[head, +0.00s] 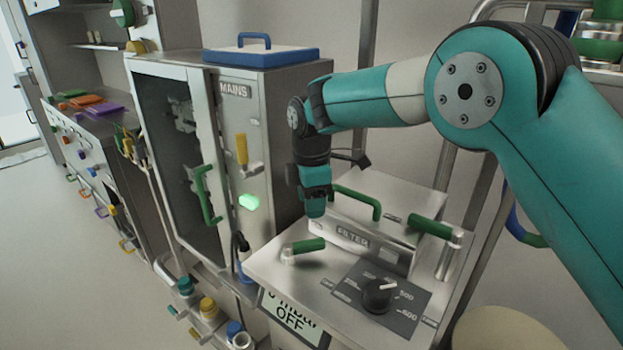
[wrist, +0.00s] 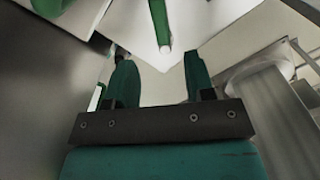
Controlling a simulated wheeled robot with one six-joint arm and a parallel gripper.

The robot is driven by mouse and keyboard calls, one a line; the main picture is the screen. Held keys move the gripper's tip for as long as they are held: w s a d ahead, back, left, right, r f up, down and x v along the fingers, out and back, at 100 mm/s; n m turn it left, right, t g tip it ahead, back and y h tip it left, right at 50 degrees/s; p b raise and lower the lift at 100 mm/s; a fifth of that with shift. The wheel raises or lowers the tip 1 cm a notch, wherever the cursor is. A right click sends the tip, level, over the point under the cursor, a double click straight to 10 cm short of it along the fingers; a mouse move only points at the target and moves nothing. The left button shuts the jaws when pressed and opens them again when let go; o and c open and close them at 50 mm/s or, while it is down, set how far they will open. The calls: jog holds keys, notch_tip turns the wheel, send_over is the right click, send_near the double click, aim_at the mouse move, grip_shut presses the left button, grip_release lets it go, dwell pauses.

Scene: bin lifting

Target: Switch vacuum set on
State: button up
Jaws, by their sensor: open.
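The vacuum set (head: 290,275) is a pale metal box with a display (head: 292,318) reading "OFF" and part of an "mbar" line. A black dial (head: 378,295) on a grey scale plate has a white mark pointing right. A green-handled lever (head: 306,246) sits at the left of its top, another (head: 432,228) at the right. My gripper (head: 316,208) hangs pointing down above the set's left rear, over the left lever. In the wrist view, my gripper (wrist: 161,75) is open and empty, with a green bar (wrist: 160,22) beyond the fingertips; I cannot tell which handle it is.
A raised block marked FILTER (head: 358,240) with a green handle (head: 358,200) stands close right of my gripper. The MAINS cabinet (head: 235,150) with a yellow lever (head: 242,150) and lit green lamp (head: 249,202) stands left. Metal posts rise behind the set.

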notch_tip(320, 180, up, 6)
jog(key=shift+r, duration=0.2)
